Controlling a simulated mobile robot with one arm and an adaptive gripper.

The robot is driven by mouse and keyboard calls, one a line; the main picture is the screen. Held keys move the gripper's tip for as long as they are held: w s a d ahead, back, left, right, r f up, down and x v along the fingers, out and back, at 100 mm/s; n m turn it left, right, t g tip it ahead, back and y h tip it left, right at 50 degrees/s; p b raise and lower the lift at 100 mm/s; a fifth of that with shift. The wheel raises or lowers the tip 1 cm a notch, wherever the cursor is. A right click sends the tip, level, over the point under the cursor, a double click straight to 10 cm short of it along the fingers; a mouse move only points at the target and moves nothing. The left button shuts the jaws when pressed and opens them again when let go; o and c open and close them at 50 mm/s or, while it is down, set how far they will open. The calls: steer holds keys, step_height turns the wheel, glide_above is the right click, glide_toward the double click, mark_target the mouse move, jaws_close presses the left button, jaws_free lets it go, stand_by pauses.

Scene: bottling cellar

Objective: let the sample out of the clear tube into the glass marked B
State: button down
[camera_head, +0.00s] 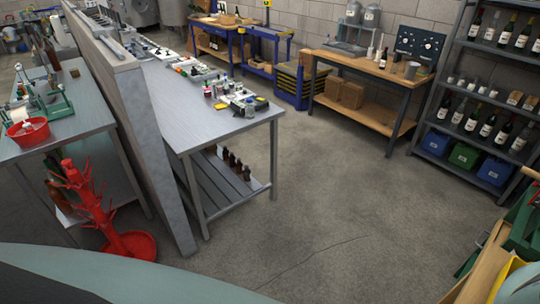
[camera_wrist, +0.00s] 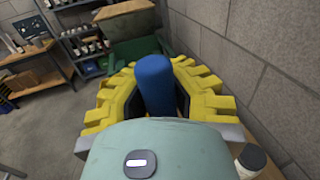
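In the wrist view my gripper (camera_wrist: 156,88), with stepped yellow fingers, is closed around an upright blue, round-topped cylinder (camera_wrist: 155,78). Dark pads lie against it on both sides. Whether this blue piece belongs to the clear tube cannot be told; no clear tube is recognisable, and anything below the blue piece is hidden by my wrist. In the head view only a yellow part of my gripper seems to show at the lower right edge. No glass marked B can be made out in either view.
A pale jar with a dark lid (camera_wrist: 251,158) stands right of my wrist, near a block wall (camera_wrist: 255,70). Green equipment (camera_head: 524,222) and a wooden bench edge (camera_head: 478,272) are at the head view's right. A grey bench (camera_head: 205,130) stands left; the middle floor (camera_head: 310,190) is clear.

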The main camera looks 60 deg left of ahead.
steer(key=shift+f, duration=0.3)
stand_by(0.5)
steer(key=shift+r, duration=0.1)
stand_by(4.1)
